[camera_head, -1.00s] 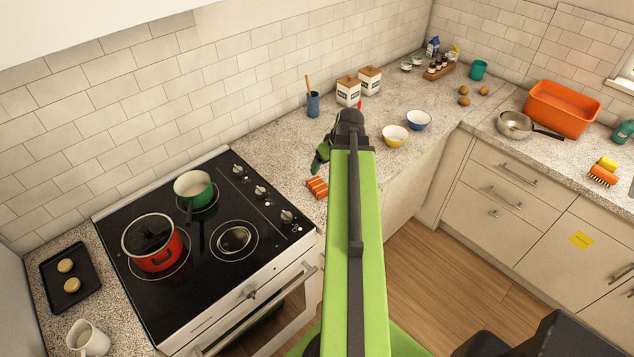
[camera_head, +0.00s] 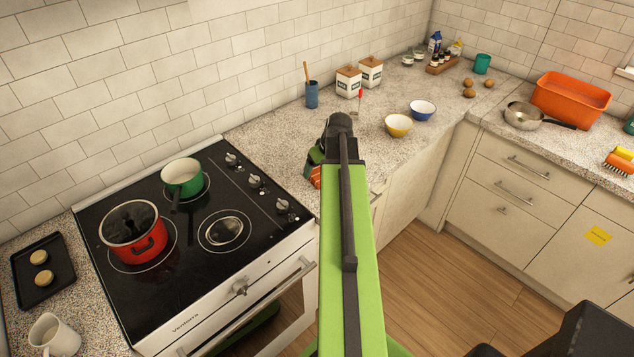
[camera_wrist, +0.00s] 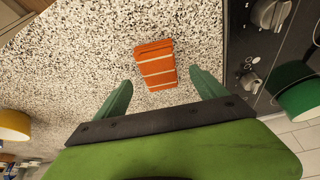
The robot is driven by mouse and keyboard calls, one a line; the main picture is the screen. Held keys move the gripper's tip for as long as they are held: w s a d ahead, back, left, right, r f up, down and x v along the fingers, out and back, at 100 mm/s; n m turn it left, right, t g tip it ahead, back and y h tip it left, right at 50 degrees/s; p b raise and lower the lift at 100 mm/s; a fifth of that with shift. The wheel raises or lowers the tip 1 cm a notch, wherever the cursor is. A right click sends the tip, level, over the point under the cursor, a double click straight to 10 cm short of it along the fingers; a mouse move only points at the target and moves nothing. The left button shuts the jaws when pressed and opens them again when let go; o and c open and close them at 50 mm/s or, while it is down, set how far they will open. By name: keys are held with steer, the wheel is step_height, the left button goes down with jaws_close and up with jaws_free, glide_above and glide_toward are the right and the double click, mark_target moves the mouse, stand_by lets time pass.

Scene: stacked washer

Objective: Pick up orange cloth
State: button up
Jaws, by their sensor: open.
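The orange cloth (camera_wrist: 155,66) has pale stripes and lies flat on the speckled counter. In the wrist view it is just beyond my gripper (camera_wrist: 160,92), between the lines of its two green fingers. The fingers are apart with nothing between them. In the head view the cloth (camera_head: 314,177) is at the counter's front edge, right of the stove, partly hidden by my arm. My gripper (camera_head: 314,160) shows only in part there, and its height above the cloth is hard to judge.
The black stove (camera_head: 200,220) with a red pot (camera_head: 135,240) and a green pot (camera_head: 182,178) is to the left. A yellow bowl (camera_head: 398,126) and a blue bowl (camera_head: 423,110) stand right of my arm. Canisters (camera_head: 348,83) stand behind.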

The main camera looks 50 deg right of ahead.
mark_target(318, 174)
steer(key=b+x, duration=0.2)
steer(key=x, duration=0.1)
steer(key=shift+f, duration=0.35)
steer(key=shift+r, duration=0.15)
steer(key=shift+f, duration=0.25)
steer(key=shift+c, duration=0.4)
